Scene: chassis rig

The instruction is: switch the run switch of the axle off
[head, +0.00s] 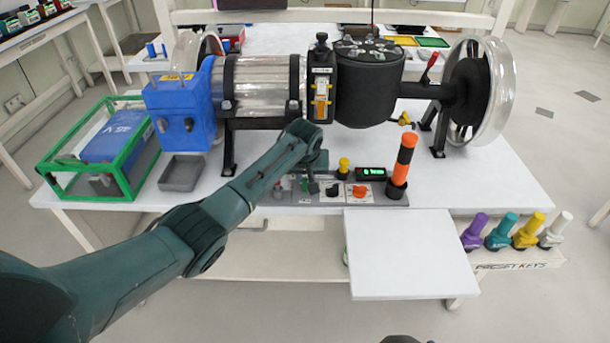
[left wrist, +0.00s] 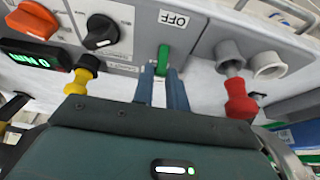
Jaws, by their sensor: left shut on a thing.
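The run switch has a green lever (left wrist: 164,53) on the light grey control panel (left wrist: 205,50). A white OFF label (left wrist: 173,18) sits beside the lever, above it in the left wrist view. My left gripper (left wrist: 160,72) is shut on the green lever, one finger on each side. Which way the lever is tilted is hard to tell. In the head view my left gripper (head: 312,187) is down at the panel, and the wrist hides most of the switch. A display (head: 371,173) on the panel is lit green; its text is too small to read surely. My right gripper is not in view.
Black (left wrist: 100,32) and orange-red (left wrist: 33,20) knobs, a yellow plug (left wrist: 82,73) and a red plug (left wrist: 239,98) flank the switch. An orange-black column (head: 403,160) stands at the panel's end. The axle machine (head: 370,85) rises behind. A white shelf (head: 408,255) in front is empty.

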